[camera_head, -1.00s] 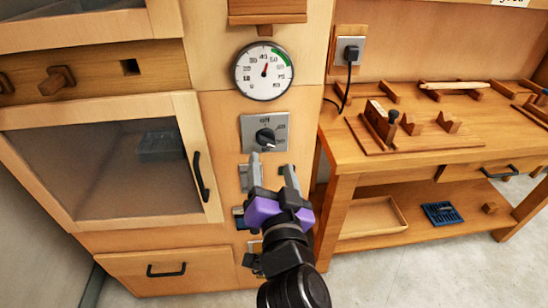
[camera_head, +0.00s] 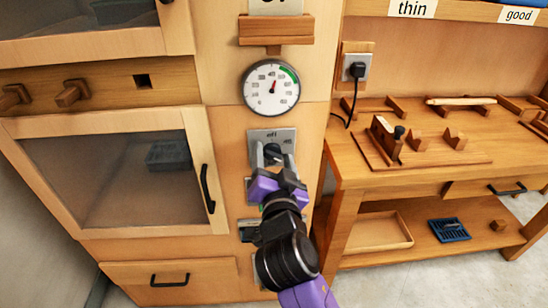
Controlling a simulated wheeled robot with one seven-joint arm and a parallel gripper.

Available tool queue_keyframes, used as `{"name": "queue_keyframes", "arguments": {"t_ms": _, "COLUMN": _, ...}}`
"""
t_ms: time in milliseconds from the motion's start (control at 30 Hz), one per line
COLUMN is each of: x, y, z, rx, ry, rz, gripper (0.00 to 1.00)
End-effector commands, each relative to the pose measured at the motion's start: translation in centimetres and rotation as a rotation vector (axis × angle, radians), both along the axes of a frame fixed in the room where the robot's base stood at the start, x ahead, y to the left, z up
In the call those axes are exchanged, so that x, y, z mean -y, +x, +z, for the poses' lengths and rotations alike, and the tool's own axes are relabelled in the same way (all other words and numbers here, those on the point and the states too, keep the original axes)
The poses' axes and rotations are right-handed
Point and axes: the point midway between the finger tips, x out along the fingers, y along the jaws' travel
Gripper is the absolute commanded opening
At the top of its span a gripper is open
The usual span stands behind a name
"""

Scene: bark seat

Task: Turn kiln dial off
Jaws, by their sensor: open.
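The kiln dial is a dark round knob (camera_head: 272,152) on a square grey metal plate (camera_head: 287,134) with "off" marked at its top. It sits on the wooden kiln front below a round gauge (camera_head: 271,88). My gripper (camera_head: 273,158) is open at the dial, with its fingertips on either side of the knob in the picture. I cannot tell whether the fingers touch it. The gripper hides the lower part of the plate and most of the knob, so its pointer direction is unclear.
A kiln door (camera_head: 110,175) with a black handle (camera_head: 207,188) is to the left. A workbench (camera_head: 440,165) with wooden tools stands to the right. A plugged-in cord (camera_head: 352,98) hangs by the bench. Plates below the dial are partly behind my arm.

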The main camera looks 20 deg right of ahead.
Motion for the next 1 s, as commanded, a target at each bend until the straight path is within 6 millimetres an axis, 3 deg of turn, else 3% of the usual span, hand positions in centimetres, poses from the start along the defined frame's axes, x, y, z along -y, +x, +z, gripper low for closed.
{"name": "queue_keyframes", "arguments": {"t_ms": 33, "x": 0.0, "y": -0.01, "z": 0.01, "rx": 0.0, "ry": 0.0, "rz": 0.0, "gripper": 0.62}}
{"name": "queue_keyframes", "arguments": {"t_ms": 300, "x": 0.0, "y": -0.03, "z": 0.0, "rx": 0.0, "ry": 0.0, "rz": 0.0, "gripper": 0.09}}
{"name": "queue_keyframes", "arguments": {"t_ms": 367, "x": 0.0, "y": -0.03, "z": 0.0, "rx": 0.0, "ry": 0.0, "rz": 0.0, "gripper": 0.0}}
{"name": "queue_keyframes", "arguments": {"t_ms": 667, "x": -0.01, "y": -0.04, "z": 0.03, "rx": -0.013, "ry": -0.041, "rz": 0.0, "gripper": 0.0}}
{"name": "queue_keyframes", "arguments": {"t_ms": 1000, "x": -0.05, "y": -0.03, "z": 0.14, "rx": -0.083, "ry": -0.258, "rz": -0.001, "gripper": 0.0}}
